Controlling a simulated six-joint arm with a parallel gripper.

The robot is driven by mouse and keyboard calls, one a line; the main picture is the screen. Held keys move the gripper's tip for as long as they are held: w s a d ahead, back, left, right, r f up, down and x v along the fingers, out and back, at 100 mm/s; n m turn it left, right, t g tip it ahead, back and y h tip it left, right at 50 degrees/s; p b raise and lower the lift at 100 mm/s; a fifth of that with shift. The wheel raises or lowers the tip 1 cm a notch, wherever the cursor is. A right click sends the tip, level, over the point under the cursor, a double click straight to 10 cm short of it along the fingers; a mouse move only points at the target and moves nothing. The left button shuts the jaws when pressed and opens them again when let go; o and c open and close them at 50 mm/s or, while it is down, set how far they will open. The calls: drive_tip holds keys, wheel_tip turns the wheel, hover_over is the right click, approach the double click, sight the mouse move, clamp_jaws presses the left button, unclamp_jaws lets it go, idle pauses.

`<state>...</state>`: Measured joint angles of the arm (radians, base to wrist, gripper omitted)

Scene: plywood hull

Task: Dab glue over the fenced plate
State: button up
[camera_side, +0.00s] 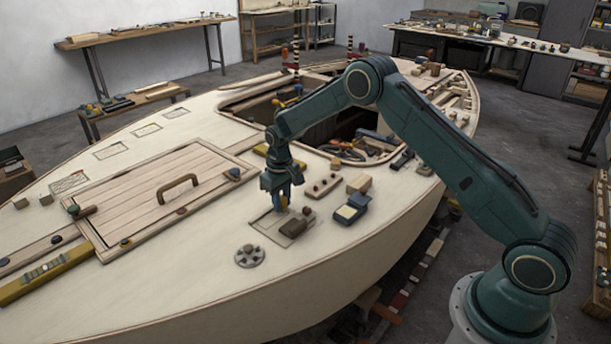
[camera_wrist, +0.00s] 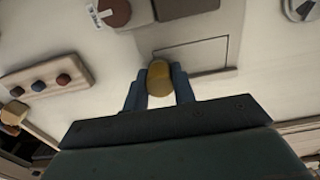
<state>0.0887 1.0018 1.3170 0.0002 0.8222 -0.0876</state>
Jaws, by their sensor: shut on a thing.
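My gripper (camera_side: 281,202) points down over the deck in the side view. Its blue fingers (camera_wrist: 160,88) are closed on a rounded yellow-tan thing (camera_wrist: 160,78), seen end-on in the wrist view; I cannot tell whether it is the glue applicator. The thin rectangular plate (camera_side: 268,226) lies on the deck just below and beside the fingers. Its outlined face also shows in the wrist view (camera_wrist: 205,52). A dark brown block (camera_side: 294,228) stands at its right edge in the side view. Whether the held thing touches the plate is hidden, and no glue is clearly visible.
A blue box with a pale top (camera_side: 351,208) and a tan block (camera_side: 359,184) stand right of my gripper. A strip with dark knobs (camera_side: 322,186) lies nearby. A round metal fitting (camera_side: 249,256) sits in front. The open cockpit (camera_side: 345,125) lies behind.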

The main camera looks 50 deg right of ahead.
sight(261, 225)
drive_tip(key=shift+a+f, duration=0.2)
drive_tip(key=shift+a, duration=4.05)
drive_tip(key=shift+d, duration=4.35)
drive_tip(key=shift+a+r, duration=0.1)
drive_tip(key=shift+r, duration=3.95)
drive_tip(key=shift+r, duration=0.1)
